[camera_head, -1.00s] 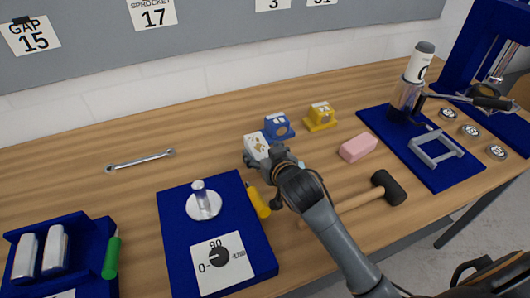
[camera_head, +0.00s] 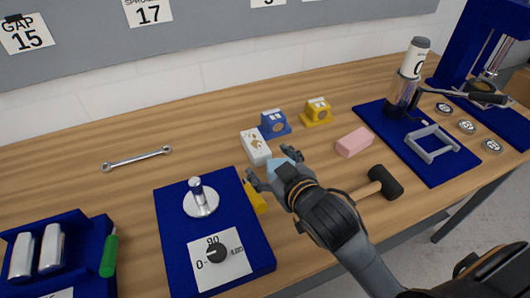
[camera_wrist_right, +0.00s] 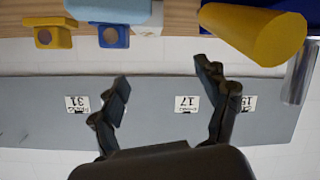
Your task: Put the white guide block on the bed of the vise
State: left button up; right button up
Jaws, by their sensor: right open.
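The white guide block (camera_head: 255,147), with tan marks on top, lies on the wooden table left of the blue block. Part of it shows in the right wrist view (camera_wrist_right: 152,22) behind a light-blue block. My right gripper (camera_head: 270,165) is open and empty, just in front of the white block and apart from it; its fingers also show in the wrist view (camera_wrist_right: 163,80). The light-blue block (camera_head: 282,168) is partly hidden by this gripper. I cannot tell for certain which fixture is the vise. My left gripper is not in view.
A blue block (camera_head: 274,124), yellow block (camera_head: 317,111), pink block (camera_head: 354,142) and mallet (camera_head: 380,184) lie nearby. A yellow handle (camera_head: 256,197) is left of the gripper, beside a blue board (camera_head: 168,228) with a post and dial. A wrench (camera_head: 137,158) lies at back left.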

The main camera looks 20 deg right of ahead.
jog(key=a+r+n, duration=0.2)
jog(key=n, duration=0.5)
jog(key=n+p, duration=0.2)
jog(key=n, duration=2.3)
send_near(255, 142)
jog(key=shift+w+d+f+h+p, duration=0.1)
jog(key=shift+w+f+h+p, duration=0.15)
jog(key=shift+w, duration=0.3)
jog(key=shift+w+f+h+p, duration=0.15)
jog(key=shift+w+f+p, duration=0.1)
jog(key=shift+w, duration=0.3)
jog(key=shift+a+p+x, duration=0.15)
jog(key=shift+p+x, duration=0.1)
jog(key=shift+x, duration=1.1)
jog(key=shift+a+p+x, duration=0.2)
jog(key=shift+x, duration=1.15)
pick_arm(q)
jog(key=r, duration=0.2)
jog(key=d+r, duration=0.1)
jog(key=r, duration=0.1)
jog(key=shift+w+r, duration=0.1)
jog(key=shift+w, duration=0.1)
pick_arm(e)
jog(key=c, duration=1.5)
jog(key=shift+r, duration=0.1)
jog(key=shift+c, duration=0.2)
